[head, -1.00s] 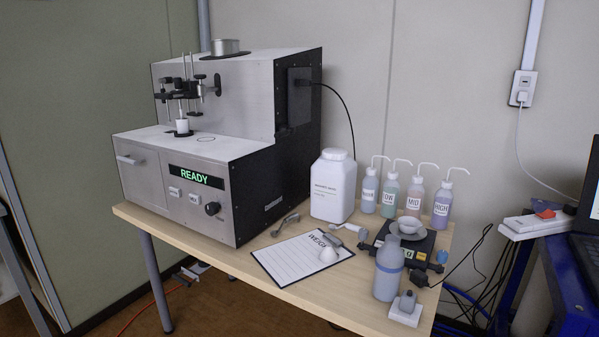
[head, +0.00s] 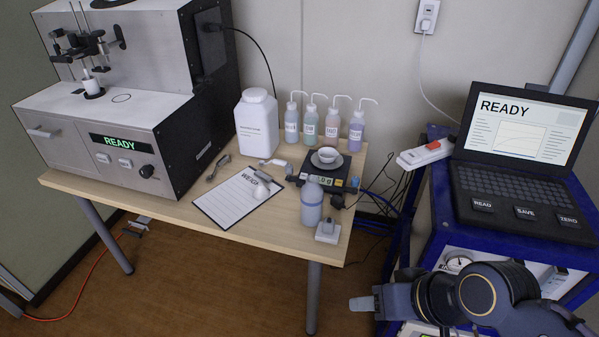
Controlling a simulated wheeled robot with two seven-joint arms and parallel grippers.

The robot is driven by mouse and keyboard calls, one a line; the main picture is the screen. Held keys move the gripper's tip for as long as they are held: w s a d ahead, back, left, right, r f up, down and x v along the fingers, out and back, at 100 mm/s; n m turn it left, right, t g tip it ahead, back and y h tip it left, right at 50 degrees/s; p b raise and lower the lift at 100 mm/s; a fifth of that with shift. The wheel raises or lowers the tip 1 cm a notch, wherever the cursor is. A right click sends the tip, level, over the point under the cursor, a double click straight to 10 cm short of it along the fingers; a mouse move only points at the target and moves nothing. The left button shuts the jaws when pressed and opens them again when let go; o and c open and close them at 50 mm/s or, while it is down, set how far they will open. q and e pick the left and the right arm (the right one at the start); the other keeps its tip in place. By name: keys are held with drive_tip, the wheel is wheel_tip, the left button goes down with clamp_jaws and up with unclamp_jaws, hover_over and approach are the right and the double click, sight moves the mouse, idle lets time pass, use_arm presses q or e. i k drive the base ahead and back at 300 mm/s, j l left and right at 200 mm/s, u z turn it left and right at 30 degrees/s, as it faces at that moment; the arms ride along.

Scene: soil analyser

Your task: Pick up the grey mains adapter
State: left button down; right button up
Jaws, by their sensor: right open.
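A small dark grey block with a black cable, which looks like the mains adapter (head: 338,201), lies on the wooden table at the front right corner of the balance (head: 318,181). The bottle in front partly crowds it. A second grey piece (head: 327,225) sits on a small white block (head: 327,236) near the table's front right edge; I cannot tell exactly what it is. My right gripper (head: 362,304) is open at the lower right, pointing left, beyond the table's right edge and apart from both. My left gripper is out of view.
A grey-blue bottle (head: 311,206) stands close by. Several wash bottles (head: 332,123) and a white jar (head: 257,128) stand behind. A clipboard (head: 232,200) lies left. A blue cart (head: 427,215) with a laptop (head: 515,198) and a power strip (head: 425,154) stands right of the table.

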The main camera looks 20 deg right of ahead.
sight(328, 223)
drive_tip(key=i+j, duration=0.35)
drive_tip(key=i, duration=0.15)
drive_tip(key=i+j, duration=0.35)
drive_tip(key=i, duration=0.15)
drive_tip(key=i+z, duration=0.1)
drive_tip(key=z, duration=0.3)
drive_tip(key=i+j+z, duration=0.1)
drive_tip(key=z, duration=0.3)
drive_tip(key=j+z, duration=0.2)
drive_tip(key=z, duration=0.2)
